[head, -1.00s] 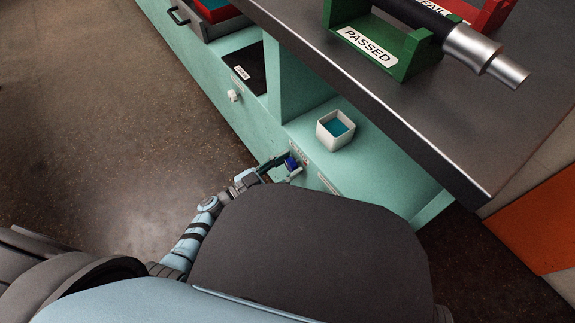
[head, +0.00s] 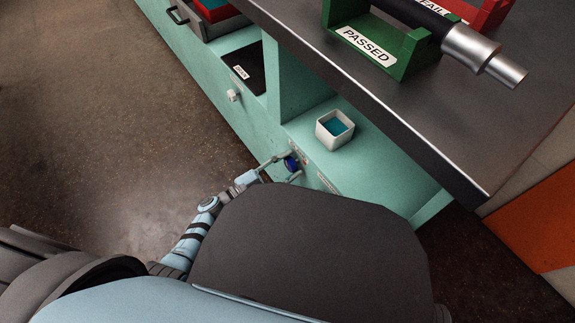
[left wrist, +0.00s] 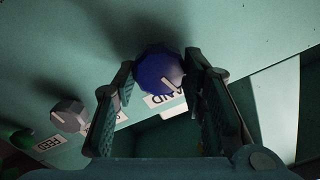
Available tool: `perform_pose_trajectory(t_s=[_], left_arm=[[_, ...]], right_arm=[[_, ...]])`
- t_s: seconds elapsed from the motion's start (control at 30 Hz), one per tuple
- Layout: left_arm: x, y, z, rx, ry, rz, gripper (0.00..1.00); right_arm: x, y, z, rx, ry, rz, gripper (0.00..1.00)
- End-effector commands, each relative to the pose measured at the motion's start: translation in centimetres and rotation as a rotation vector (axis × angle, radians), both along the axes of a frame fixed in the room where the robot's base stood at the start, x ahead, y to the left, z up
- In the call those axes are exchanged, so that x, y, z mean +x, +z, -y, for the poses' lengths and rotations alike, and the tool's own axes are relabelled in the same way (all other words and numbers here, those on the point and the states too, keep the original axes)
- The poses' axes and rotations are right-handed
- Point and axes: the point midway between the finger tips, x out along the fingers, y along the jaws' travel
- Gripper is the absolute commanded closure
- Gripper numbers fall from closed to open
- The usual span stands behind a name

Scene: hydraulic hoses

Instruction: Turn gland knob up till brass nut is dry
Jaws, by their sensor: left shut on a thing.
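The blue faceted gland knob (left wrist: 158,72) with a white pointer line sits on the green panel in the left wrist view. A partly covered label ending in "AND" (left wrist: 165,102) is beside it. My left gripper (left wrist: 161,80) has a finger on each side of the knob and is shut on it. In the head view the left gripper (head: 284,164) is at the cabinet front, with the blue knob (head: 291,164) between its fingers. I do not see the brass nut. My right gripper is not in view.
A grey knob (left wrist: 69,115) and a green knob (left wrist: 21,139) near a FEED label (left wrist: 48,143) are left of the gland knob. A white square cup (head: 335,130) with blue-green contents stands on the shelf above. The overhanging bench top (head: 400,110) holds a green PASSED cradle (head: 385,45).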

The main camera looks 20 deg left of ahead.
Motion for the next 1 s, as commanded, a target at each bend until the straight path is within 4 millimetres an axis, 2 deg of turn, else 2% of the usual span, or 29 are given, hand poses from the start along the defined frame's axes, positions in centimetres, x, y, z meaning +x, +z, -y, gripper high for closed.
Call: perform_pose_trajectory(t_s=[0.5,0.53,0.63,1.0], left_arm=[[-0.16,-0.23,-0.01,0.024,-0.001,0.013,0.90],[-0.16,-0.23,-0.01,0.023,-0.001,0.013,0.57],[-0.13,-0.19,0.01,0.023,-0.001,0.013,0.41],[-0.53,-0.18,-0.32,0.023,-0.001,0.014,0.41]], right_arm=[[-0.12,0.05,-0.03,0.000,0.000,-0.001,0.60],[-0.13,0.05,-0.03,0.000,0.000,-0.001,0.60],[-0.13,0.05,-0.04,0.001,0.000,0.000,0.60],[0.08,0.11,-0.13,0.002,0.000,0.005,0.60]])
